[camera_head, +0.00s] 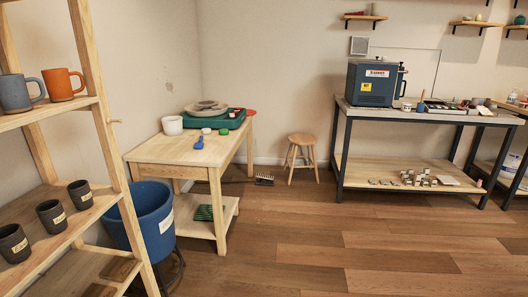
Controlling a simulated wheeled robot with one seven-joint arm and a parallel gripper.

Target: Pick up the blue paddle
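A small blue object (199,143), which looks like the blue paddle, lies near the front right edge of the light wooden table (160,152). It is small in view, so its exact shape is hard to tell. A green and a white round item (206,131) lie just behind it. My gripper is not in view.
A teal wheel unit (215,117) and a white pot (172,125) stand on the same table. A blue bin (152,215) and a shelf with mugs (45,205) stand at left. A stool (303,140) and kiln bench (430,112) stand behind. Open floor (330,240) fills the centre front.

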